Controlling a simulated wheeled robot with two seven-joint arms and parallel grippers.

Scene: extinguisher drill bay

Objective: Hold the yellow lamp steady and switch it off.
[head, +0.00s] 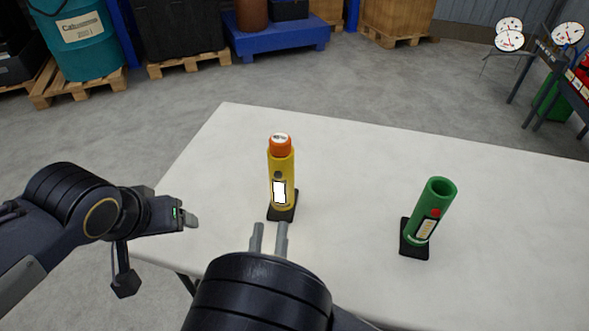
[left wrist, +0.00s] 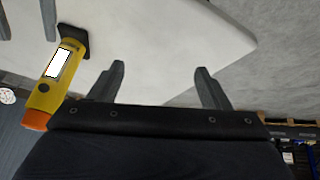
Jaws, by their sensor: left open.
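The yellow lamp (head: 283,165) stands upright on a black base on the white table, with an orange cap, a white label and a small dark round button on its side. In the left wrist view the lamp (left wrist: 67,48) shows at the left, its orange end downward. My right gripper (head: 269,226) is in front of the lamp's base, nearer to me, fingers apart and empty. My left gripper (head: 190,217) is at the table's left edge, left of the lamp and apart from it. Its two fingers (left wrist: 161,75) are spread and empty in the left wrist view.
A green tube (head: 437,200) with a red button stands on a black base on the right of the white table (head: 350,165). The table is clear between the two. Pallets, a teal drum (head: 80,40) and gauges (head: 510,38) stand beyond it.

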